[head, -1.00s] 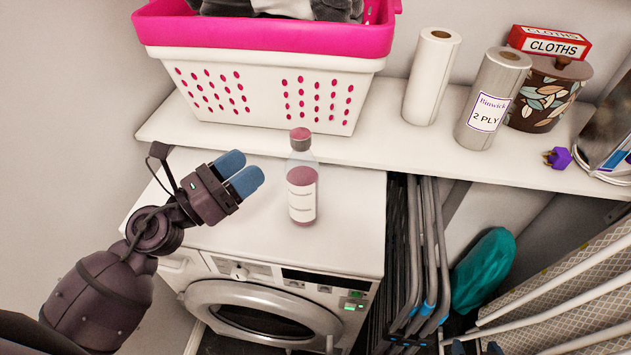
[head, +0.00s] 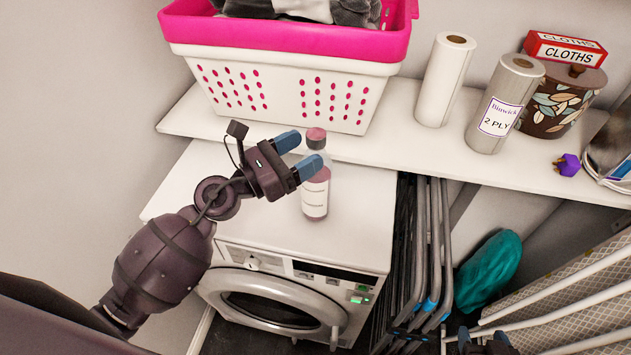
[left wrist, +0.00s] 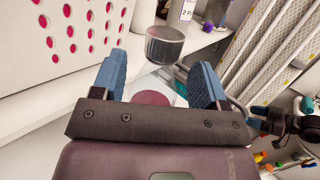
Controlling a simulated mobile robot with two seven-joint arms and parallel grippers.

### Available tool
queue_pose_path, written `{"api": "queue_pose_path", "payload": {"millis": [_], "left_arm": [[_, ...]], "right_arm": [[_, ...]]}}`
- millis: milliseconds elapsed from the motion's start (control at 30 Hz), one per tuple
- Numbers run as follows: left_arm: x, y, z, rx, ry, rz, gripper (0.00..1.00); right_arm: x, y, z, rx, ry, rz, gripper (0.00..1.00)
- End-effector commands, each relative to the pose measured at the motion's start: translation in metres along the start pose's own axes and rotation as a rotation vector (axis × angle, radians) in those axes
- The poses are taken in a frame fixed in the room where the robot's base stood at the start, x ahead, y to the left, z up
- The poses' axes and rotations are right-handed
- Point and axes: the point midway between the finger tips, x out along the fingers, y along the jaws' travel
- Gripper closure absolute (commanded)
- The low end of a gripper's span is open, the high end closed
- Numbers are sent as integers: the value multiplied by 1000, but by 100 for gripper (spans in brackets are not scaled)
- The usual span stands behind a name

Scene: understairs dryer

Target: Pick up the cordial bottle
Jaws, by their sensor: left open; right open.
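The cordial bottle (head: 315,196) stands upright on top of the white washing machine, with a pinkish cap, clear shoulder and pink contents. My left gripper (head: 298,154) is open at the bottle's upper left side, its blue fingers pointing towards it. The nearer finger overlaps the bottle's shoulder in the head view. In the left wrist view the cap (left wrist: 165,45) shows beyond the open fingers, and the pink contents (left wrist: 152,97) show between them; the gripper body hides the lower bottle. I cannot tell whether a finger touches it. My right gripper (head: 485,342) is barely visible at the bottom edge.
A shelf (head: 400,140) behind the machine (head: 270,230) holds a pink-and-white laundry basket (head: 285,90), a white roll (head: 445,80), a grey roll (head: 505,105) and a patterned pot (head: 563,100). Folded metal frames (head: 425,250) stand right of the machine.

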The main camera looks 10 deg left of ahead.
Motion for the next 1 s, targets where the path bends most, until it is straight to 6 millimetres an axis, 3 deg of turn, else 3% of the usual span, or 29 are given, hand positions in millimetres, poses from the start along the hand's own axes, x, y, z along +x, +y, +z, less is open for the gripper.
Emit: {"api": "queue_pose_path", "payload": {"millis": [200,533,900,1000], "left_arm": [[28,-1,3,1,-2,1,33],[33,-1,1,0,0,1,33],[33,-1,1,0,-1,1,89],[33,-1,1,0,0,1,100]], "right_arm": [[-6,1,-11,0,7,1,36],[-10,2,-4,2,-7,4,36],[-9,2,-5,2,-4,3,36],[-8,2,-8,1,1,2,36]]}}
